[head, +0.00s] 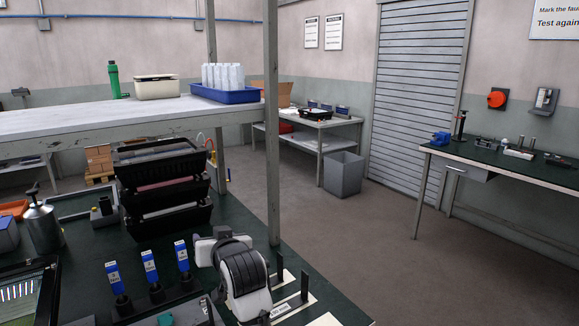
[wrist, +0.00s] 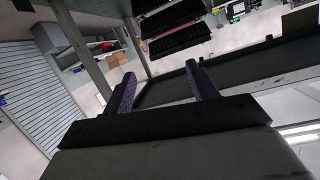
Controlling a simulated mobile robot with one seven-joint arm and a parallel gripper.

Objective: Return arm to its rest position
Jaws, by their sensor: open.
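My gripper (wrist: 161,70) shows in the wrist view with its two dark ribbed fingers spread wide apart. Nothing is between them. In the head view my white and black arm is folded above the near right part of the dark green bench (head: 245,222); its fingers cannot be made out there. The wrist view is tilted, with the black housings (wrist: 172,25) beyond the fingers. In the head view these black housings (head: 165,190) stand stacked on the bench, left of my arm and apart from it.
Several blue-labelled holders (head: 149,266) stand on the bench just left of my arm. A grey post (head: 271,130) rises close behind it. A raised shelf (head: 60,123) carries a blue tray (head: 226,97). A metal can (head: 42,225) stands at left. Open floor lies to the right.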

